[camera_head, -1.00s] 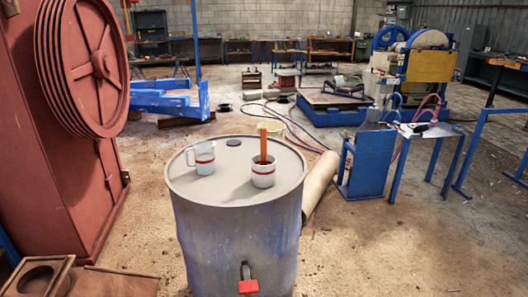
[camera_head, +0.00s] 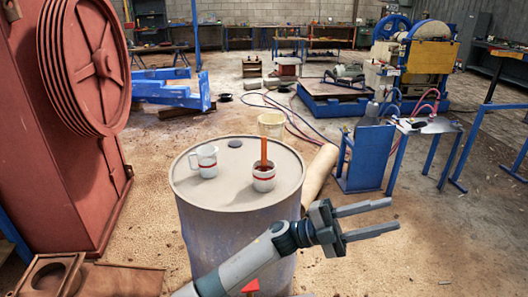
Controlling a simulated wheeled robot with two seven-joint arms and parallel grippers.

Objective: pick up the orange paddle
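The orange paddle (camera_head: 264,150) stands nearly upright in a white cup (camera_head: 264,184) with a red band. Its lower end is hidden inside the cup. The cup stands on top of a blue drum (camera_head: 215,193), right of the lid's middle. My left gripper (camera_head: 393,216) is in front and to the right of the drum, its two grey fingers apart and pointing right, with nothing between them. It is clear of the cup and paddle. My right gripper is not in view.
A white jug (camera_head: 207,162) with a red band and a dark disc (camera_head: 234,143) are also on the drum. A pale bucket (camera_head: 271,124) and a tan roll (camera_head: 320,172) are behind it. A large red machine (camera_head: 60,150) stands at left, a blue-legged table (camera_head: 428,126) at right.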

